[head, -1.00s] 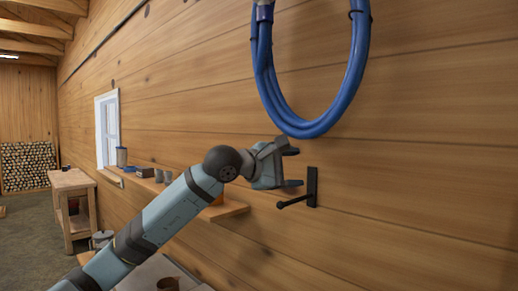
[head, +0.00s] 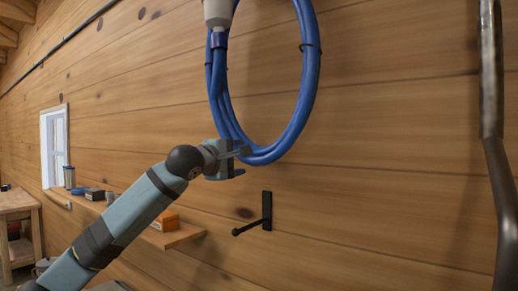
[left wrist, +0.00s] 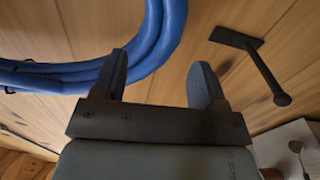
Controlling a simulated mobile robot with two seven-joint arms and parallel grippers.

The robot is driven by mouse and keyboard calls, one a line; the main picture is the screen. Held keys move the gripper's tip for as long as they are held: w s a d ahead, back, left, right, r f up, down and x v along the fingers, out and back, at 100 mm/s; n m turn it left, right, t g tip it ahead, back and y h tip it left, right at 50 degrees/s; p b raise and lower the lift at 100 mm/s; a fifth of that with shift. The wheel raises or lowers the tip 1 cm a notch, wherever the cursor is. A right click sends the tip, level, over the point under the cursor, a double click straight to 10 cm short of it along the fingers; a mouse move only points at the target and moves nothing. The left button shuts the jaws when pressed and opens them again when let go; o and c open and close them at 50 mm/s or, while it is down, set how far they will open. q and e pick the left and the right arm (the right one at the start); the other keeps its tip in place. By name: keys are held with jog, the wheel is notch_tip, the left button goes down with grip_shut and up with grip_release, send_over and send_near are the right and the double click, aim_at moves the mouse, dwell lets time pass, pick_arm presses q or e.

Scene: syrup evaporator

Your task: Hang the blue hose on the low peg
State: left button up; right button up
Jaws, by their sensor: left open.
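The blue hose (head: 311,85) hangs in a long coil against the plank wall, its top out of view. A pale fitting (head: 217,11) shows at its upper left. The low peg (head: 266,211), a black plate with a rod standing out, is bare below the coil. My left gripper (head: 239,162) is open at the coil's lower end. In the left wrist view the coil (left wrist: 167,35) passes behind the left-hand finger and partly shows in the gap between the fingers (left wrist: 160,80). I cannot tell whether it touches. The bare peg (left wrist: 262,68) is at upper right there.
A wall shelf (head: 175,236) with an orange box (head: 165,221) and small items is left of the peg. A dark metal pipe (head: 492,90) stands at the right edge. A wooden table (head: 17,203) is far left. The wall around the peg is clear.

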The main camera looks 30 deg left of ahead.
pick_arm(q)
jog(key=w, duration=0.3)
jog(key=w+p, duration=0.1)
jog(key=w, duration=0.2)
jog(key=w+p, duration=0.1)
jog(key=w, duration=0.3)
jog(key=shift+w+d, duration=0.1)
jog(key=shift+d, duration=0.3)
jog(key=shift+c, duration=0.5)
jog(key=shift+d, duration=0.1)
jog(key=c, duration=1.1)
jog(key=shift+f, duration=0.15)
grip_shut()
